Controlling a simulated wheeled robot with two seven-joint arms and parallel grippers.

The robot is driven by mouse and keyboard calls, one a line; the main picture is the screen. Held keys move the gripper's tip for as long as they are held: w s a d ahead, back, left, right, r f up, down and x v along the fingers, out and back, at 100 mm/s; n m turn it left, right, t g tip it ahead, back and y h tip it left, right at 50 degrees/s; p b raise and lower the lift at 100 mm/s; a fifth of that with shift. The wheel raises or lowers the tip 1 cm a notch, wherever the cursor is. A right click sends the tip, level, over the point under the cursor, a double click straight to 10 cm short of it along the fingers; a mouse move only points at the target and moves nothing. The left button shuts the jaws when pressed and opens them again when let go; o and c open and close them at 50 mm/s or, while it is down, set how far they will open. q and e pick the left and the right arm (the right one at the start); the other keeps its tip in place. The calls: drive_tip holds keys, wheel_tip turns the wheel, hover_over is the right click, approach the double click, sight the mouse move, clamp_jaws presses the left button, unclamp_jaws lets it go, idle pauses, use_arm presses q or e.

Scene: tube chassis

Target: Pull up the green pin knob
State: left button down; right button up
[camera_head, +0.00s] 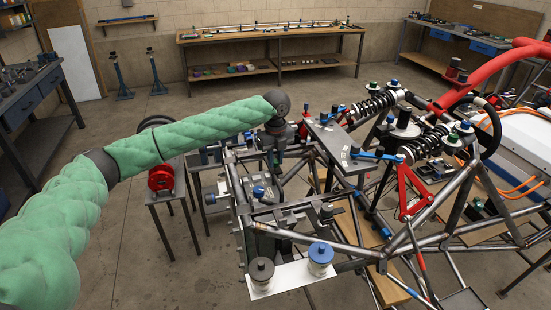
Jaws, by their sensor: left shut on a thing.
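My left arm in its green sleeve reaches in from the left, and its dark wrist points down over the left part of the tube chassis. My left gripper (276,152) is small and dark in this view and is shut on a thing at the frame. A bit of green, seemingly the green pin knob (278,160), shows at the fingertips; most of it is hidden by the fingers. I cannot tell how far the pin is raised. My right gripper is not in view.
The tube chassis (295,236) fills the right half, with black coil dampers (375,105) and a red tube (480,85). Black and blue-topped canisters (320,258) stand on a white plate in front. A small stand with a red round part (161,178) is left of the frame.

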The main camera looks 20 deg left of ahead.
sight(276, 161)
use_arm(q)
drive_tip(key=shift+r, duration=0.3)
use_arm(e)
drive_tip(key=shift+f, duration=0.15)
use_arm(q)
drive_tip(key=c, duration=1.3)
unclamp_jaws()
drive_tip(key=shift+r, duration=0.1)
drive_tip(key=shift+o, duration=0.2)
drive_tip(key=shift+s, duration=0.1)
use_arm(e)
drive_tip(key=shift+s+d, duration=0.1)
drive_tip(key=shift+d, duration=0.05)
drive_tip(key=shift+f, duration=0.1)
use_arm(q)
drive_tip(key=shift+r, duration=0.25)
wheel_tip(276, 161, up, 6)
drive_tip(key=b, duration=0.2)
drive_tip(key=shift+f+b, duration=0.15)
drive_tip(key=shift+b, duration=0.15)
drive_tip(key=shift+r, duration=0.8)
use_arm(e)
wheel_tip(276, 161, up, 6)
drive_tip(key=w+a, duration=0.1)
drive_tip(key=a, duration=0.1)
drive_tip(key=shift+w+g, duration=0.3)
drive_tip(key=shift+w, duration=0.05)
